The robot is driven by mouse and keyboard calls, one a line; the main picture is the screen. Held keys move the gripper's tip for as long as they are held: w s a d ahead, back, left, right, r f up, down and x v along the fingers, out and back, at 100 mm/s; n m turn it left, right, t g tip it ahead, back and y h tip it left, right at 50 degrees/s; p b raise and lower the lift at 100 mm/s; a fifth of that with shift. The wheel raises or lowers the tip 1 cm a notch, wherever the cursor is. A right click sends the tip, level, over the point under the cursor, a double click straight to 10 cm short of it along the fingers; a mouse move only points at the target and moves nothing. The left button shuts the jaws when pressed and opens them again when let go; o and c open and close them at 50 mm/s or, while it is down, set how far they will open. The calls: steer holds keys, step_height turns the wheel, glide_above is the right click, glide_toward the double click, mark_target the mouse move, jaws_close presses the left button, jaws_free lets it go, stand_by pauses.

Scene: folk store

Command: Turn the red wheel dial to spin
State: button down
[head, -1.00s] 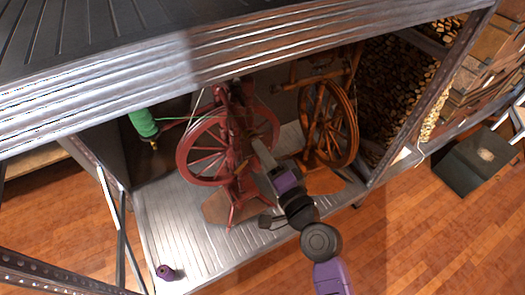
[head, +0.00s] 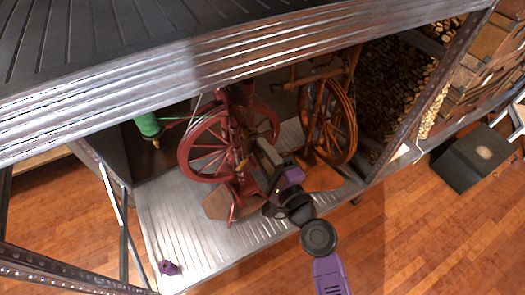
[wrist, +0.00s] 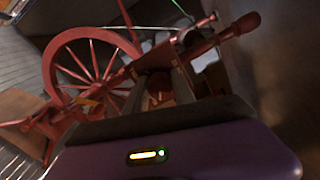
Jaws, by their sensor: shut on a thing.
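The red spinning wheel (head: 203,152) stands on the metal shelf, with its spoked wheel to the left of its red upright post. It also shows in the wrist view, where the spoked wheel (wrist: 62,66) is at left. My gripper (head: 262,150) reaches in from the front right, at the red frame beside the wheel. In the wrist view my gripper (wrist: 158,88) has its fingers close around a reddish part of the spinning wheel. The exact part held is mostly hidden by the fingers and the gripper body.
A brown wooden spinning wheel (head: 327,120) stands just right of my arm. A green spool (head: 147,125) is at the left, and a small purple object (head: 168,267) lies at the shelf's front left. A metal beam (head: 200,80) crosses above.

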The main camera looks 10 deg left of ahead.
steer(key=shift+f, duration=0.1)
steer(key=c, duration=1)
jaws_free()
steer(key=shift+c, duration=0.2)
steer(key=b+v, duration=0.1)
steer(key=v, duration=0.7)
steer(key=shift+b, duration=0.3)
steer(key=shift+w, duration=0.1)
